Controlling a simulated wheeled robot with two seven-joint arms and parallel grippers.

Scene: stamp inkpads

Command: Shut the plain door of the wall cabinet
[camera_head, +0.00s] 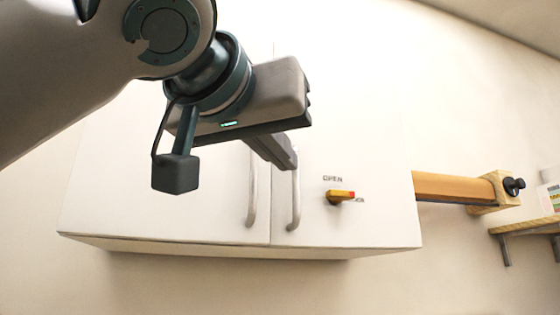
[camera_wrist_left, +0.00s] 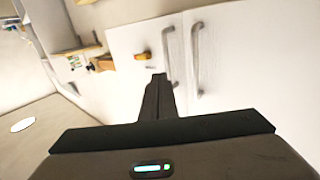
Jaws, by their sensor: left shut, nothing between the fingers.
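The white wall cabinet has two doors side by side. The plain door (camera_head: 150,190) is on the left in the head view, with a grey bar handle (camera_head: 252,195). It looks about flush with the other door (camera_head: 370,210); I cannot tell a small gap. In the left wrist view the plain door (camera_wrist_left: 260,60) is on the right. My left gripper (camera_head: 291,164) is shut and empty, in front of the cabinet near the middle seam, over the top of the other door's handle (camera_head: 295,205). Its fingertips also show in the left wrist view (camera_wrist_left: 158,79); contact cannot be told. My right gripper is out of view.
A wooden bar (camera_head: 455,187) with a black knob sticks out right of the cabinet. A small wooden shelf (camera_head: 525,226) is at the far right. The wall below the cabinet is clear.

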